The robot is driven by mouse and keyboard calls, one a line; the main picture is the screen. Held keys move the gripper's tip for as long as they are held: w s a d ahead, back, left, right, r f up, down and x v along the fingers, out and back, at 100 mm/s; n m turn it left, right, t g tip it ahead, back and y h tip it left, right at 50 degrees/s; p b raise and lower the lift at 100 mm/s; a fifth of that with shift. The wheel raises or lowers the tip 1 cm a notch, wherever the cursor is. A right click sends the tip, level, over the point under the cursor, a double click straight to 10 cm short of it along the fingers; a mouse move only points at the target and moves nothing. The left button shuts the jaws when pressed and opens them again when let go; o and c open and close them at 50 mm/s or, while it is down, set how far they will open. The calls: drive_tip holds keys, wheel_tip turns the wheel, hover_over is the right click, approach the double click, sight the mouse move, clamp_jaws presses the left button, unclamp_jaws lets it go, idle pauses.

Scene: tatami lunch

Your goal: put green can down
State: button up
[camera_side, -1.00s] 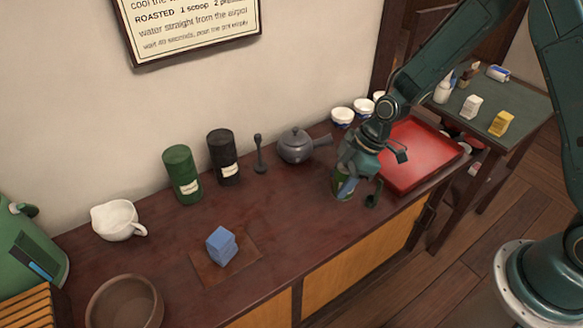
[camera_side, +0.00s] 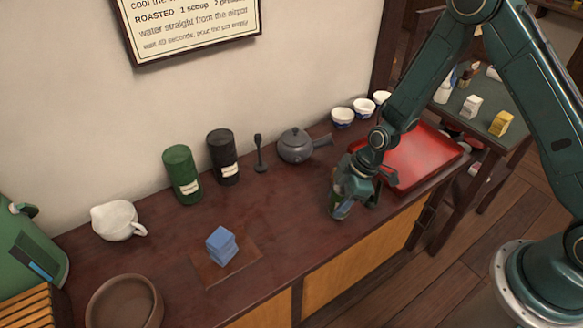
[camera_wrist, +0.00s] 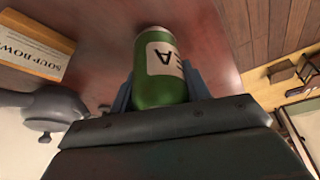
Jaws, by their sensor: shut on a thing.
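My gripper (camera_side: 348,203) is over the counter, left of the red tray. It is shut on a green can (camera_side: 337,210), most of which the gripper hides in the side view. In the wrist view the green can (camera_wrist: 159,85) shows a white label with a black letter and a pale end. The blue fingers of the gripper (camera_wrist: 158,92) press on its two sides. I cannot tell for sure whether the can touches the counter. A taller green canister (camera_side: 182,175) stands at the back by the wall.
The red tray (camera_side: 436,157) lies to the right. A grey teapot (camera_side: 295,146), a black canister (camera_side: 223,158) and white cups (camera_side: 342,116) line the back.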

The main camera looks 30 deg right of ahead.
drive_tip(key=shift+f, duration=0.45)
drive_tip(key=shift+f, duration=0.15)
drive_tip(key=o, duration=1)
drive_tip(key=shift+c, duration=0.2)
drive_tip(key=v, duration=1.2)
drive_tip(key=shift+r, duration=0.2)
